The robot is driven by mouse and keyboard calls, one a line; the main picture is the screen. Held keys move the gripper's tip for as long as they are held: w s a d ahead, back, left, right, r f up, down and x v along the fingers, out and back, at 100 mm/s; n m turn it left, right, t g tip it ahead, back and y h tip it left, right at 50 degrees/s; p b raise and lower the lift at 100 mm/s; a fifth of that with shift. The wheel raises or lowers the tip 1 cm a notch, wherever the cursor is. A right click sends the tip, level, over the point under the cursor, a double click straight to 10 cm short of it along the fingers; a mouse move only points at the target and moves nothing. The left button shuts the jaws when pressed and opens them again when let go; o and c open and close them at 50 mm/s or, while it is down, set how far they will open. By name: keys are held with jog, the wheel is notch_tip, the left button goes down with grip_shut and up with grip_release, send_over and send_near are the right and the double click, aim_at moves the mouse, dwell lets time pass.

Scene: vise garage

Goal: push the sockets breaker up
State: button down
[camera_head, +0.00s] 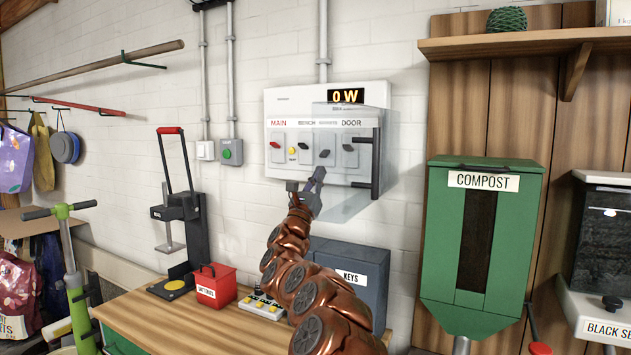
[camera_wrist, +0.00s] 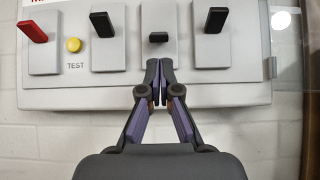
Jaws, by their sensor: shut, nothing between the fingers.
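The white breaker panel (camera_head: 279,98) hangs on the wall with a row of levers. The sockets breaker (camera_head: 325,153) is the third lever, black, between the bench breaker (camera_head: 303,146) and the door breaker (camera_head: 348,148). In the wrist view the sockets lever (camera_wrist: 158,38) looks shorter and lower than the black levers beside it. My gripper (camera_head: 319,172) is shut and empty. In the wrist view its fingertips (camera_wrist: 159,68) lie just below the sockets lever, in line with it; I cannot tell whether they touch its plate.
A clear cover (camera_head: 352,205) with a dark handle (camera_head: 376,165) stands swung open at the panel's right, close to my gripper. The red main lever (camera_wrist: 33,28) and yellow test button (camera_wrist: 73,45) are to the left. A workbench (camera_head: 150,318) with a red box (camera_head: 216,288) is below.

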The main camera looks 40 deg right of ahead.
jog(key=shift+p+x, duration=0.4)
jog(key=shift+x, duration=1.1)
jog(key=shift+s+b, duration=0.15)
jog(key=shift+b, duration=0.7)
